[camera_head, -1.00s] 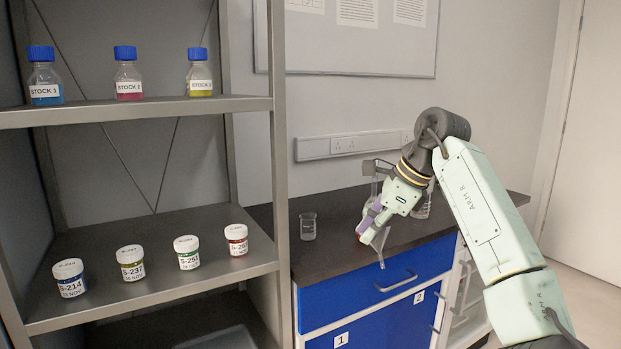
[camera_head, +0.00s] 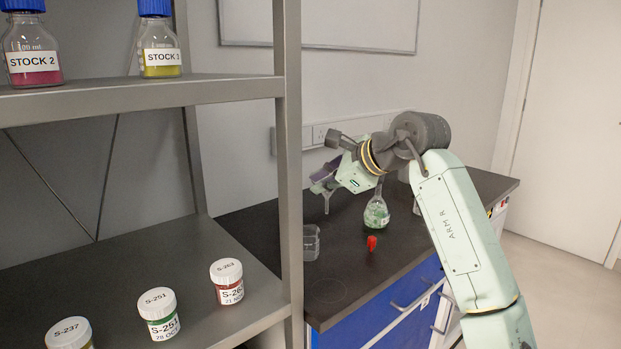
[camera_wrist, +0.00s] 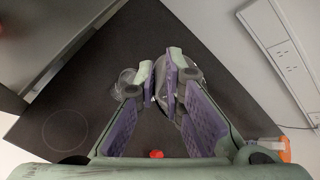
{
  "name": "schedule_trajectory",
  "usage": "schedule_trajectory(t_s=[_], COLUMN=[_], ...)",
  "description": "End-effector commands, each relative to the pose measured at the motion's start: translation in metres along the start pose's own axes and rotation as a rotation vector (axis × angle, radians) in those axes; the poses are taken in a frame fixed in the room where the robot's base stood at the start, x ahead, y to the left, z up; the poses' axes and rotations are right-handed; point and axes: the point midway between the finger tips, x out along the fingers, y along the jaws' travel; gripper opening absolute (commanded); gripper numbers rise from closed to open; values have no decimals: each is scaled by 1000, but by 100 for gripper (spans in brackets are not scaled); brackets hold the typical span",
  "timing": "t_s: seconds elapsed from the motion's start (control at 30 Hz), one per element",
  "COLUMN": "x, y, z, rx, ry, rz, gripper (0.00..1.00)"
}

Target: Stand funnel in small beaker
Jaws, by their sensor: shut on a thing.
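The small beaker (camera_head: 311,243) stands upright on the dark bench, just right of the shelf post, which hides its left edge in the head view. It also shows in the wrist view (camera_wrist: 127,84), left of the fingertips. My gripper (camera_head: 324,184) is shut on the pale, see-through funnel (camera_head: 327,204). The funnel is held above the bench with its stem pointing down, apart from the beaker and up-right of it in the head view. In the wrist view my gripper's fingertips (camera_wrist: 164,82) are close together and hide much of the funnel.
A flask with green contents (camera_head: 376,215) stands right of my gripper. A red stopper-like piece (camera_head: 371,243) is on the bench before it. The metal shelf (camera_head: 290,150) with bottles and jars is close at left. Bare bench lies in front of the beaker.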

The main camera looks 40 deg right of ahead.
Motion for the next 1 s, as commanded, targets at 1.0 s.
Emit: schedule_trajectory(t_s=[1.0], x=[29], y=[29], z=[-34], rx=[0], ry=[0], rz=[0], gripper=[0])
